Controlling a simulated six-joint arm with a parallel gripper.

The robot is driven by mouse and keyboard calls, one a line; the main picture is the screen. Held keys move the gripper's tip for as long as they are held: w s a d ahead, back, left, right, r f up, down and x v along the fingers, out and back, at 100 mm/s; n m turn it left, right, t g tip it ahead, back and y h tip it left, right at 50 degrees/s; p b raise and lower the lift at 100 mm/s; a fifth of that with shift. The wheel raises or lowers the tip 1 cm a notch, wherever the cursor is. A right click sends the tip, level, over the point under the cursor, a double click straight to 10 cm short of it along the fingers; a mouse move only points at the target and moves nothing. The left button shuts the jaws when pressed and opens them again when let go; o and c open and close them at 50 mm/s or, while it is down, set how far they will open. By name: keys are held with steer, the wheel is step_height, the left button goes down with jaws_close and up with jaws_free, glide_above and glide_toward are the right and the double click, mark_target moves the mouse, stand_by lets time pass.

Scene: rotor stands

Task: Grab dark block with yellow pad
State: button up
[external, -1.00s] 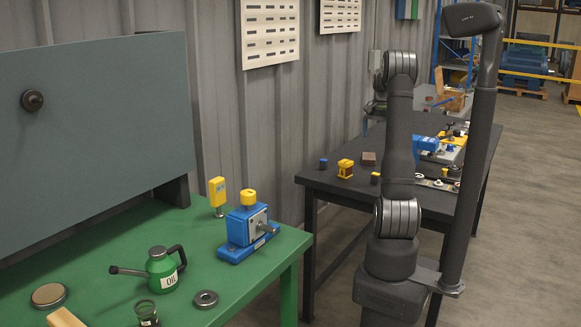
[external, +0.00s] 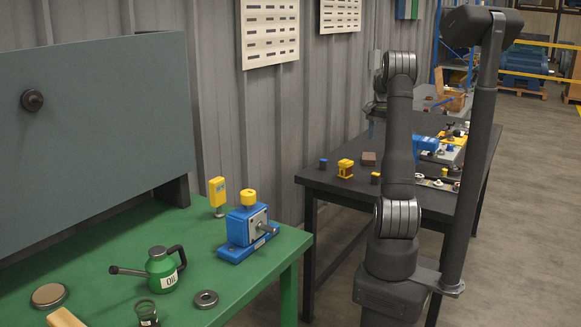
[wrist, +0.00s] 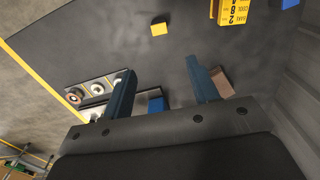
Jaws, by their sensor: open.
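A small dark block with a yellow pad (external: 375,178) stands on the dark table, just left of my arm in the external view. In the wrist view the yellow pad (wrist: 159,29) shows beyond my fingertips, near the top middle. My gripper (wrist: 157,66) is open and empty, its two blue-grey fingers well apart. The block is ahead of the fingers and not between them. In the external view my arm hides the gripper.
A brown block (wrist: 221,82) appears beside the right finger. A yellow labelled piece (wrist: 233,12) and a blue-topped block (external: 323,163) are near the target. Fixtures with round parts (wrist: 97,89) lie left. A green bench (external: 200,250) stands in the foreground.

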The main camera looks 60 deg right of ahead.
glide_toward(376, 174)
steer(key=shift+m, duration=0.3)
steer(key=f, duration=0.1)
steer(key=d+f, duration=0.1)
steer(key=f, duration=0.3)
steer(key=shift+w+d+f, duration=0.15)
steer(key=shift+w+f, duration=0.05)
steer(key=shift+w, duration=0.05)
steer(key=shift+a+f, duration=0.15)
steer(key=shift+f, duration=1.15)
steer(key=shift+a+f, duration=0.15)
steer(key=shift+f, duration=1.15)
steer(key=c, duration=1.1)
steer(key=shift+o, duration=0.2)
steer(key=shift+r, duration=0.1)
